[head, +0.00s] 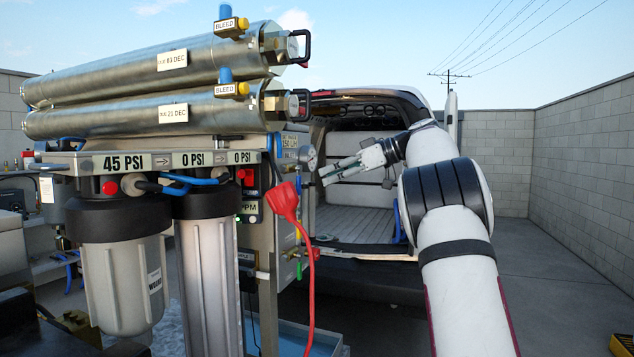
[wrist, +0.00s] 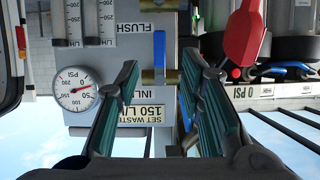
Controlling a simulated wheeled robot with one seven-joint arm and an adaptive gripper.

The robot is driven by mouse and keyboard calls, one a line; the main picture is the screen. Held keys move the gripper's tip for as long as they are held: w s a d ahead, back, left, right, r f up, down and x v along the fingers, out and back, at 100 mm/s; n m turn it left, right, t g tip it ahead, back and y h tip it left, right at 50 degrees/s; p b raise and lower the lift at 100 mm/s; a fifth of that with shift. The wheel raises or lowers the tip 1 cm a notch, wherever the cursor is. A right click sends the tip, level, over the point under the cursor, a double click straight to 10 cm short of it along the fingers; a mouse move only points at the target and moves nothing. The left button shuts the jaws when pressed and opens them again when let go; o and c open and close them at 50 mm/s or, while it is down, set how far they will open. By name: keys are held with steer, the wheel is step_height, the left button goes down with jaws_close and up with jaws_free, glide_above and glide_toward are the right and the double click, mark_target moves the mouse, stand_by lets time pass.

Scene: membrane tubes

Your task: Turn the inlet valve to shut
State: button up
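In the wrist view, which looks upside down, a blue lever (wrist: 187,62) stands upright in the picture beside brass fittings and a partly hidden label that starts "INL".
A red plug (head: 285,201) with a red cable hangs beside the panel; it also shows in the wrist view (wrist: 243,38). A pressure gauge (wrist: 76,90) sits left of the fingers. Filter housings (head: 122,265) and steel tubes (head: 150,75) fill the left. An open van (head: 365,215) stands behind.

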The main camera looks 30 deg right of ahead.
steer(key=shift+v, duration=1.75)
steer(key=s+a+r+m+t+h, duration=0.1)
steer(key=a+r+m+t+h, duration=0.2)
steer(key=r, duration=0.4)
steer(key=s+r+m+t+h, duration=0.1)
steer(key=r+m+t+h, duration=0.2)
steer(key=r, duration=0.4)
steer(key=a+r+m+t+h, duration=0.1)
steer(key=a+r+t+h, duration=0.15)
steer(key=r+t, duration=0.35)
steer(key=s+a+f+g, duration=0.5)
steer(key=s+a+f, duration=0.2)
steer(key=s+f, duration=0.4)
steer(key=s+a+f+g, duration=0.6)
steer(key=s+f, duration=0.6)
steer(key=f, duration=0.5)
steer(key=s+a+f+g, duration=0.6)
steer(key=s+a+f, duration=0.4)
steer(key=s+f, duration=0.2)
steer(key=shift+a+f, duration=0.2)
steer(key=shift+f, duration=0.8)
